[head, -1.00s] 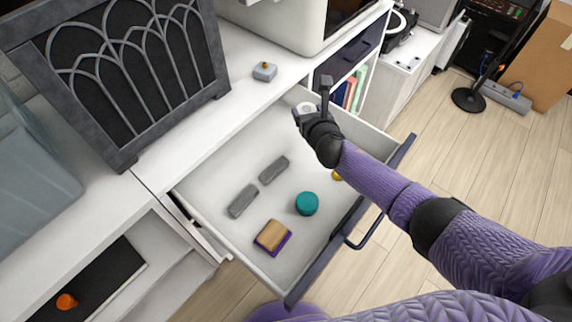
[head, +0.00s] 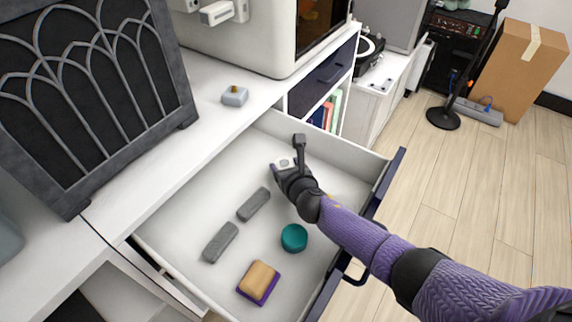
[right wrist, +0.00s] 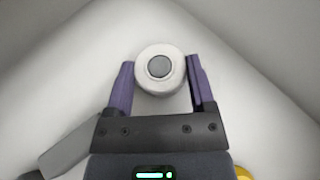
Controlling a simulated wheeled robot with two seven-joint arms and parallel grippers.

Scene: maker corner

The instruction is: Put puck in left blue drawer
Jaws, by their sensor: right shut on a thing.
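The puck, a white round piece with a grey centre (head: 284,162), is between the fingers of my right gripper (head: 287,168). The right wrist view shows the puck (right wrist: 160,85) between the two purple fingers of that gripper (right wrist: 160,64). The gripper is shut on it, inside the outline of the open drawer (head: 340,205) with dark blue front, toward its far end. I cannot tell whether the puck touches the drawer floor. My left gripper is not in view.
The drawer also holds a teal round piece (head: 294,238), two grey bars (head: 221,243) (head: 254,205) and a tan-and-purple sponge (head: 259,280). A shut dark blue drawer (head: 325,82) is at the right. A small grey block (head: 235,96) sits on the counter. A yellow thing (right wrist: 243,173) shows partly.

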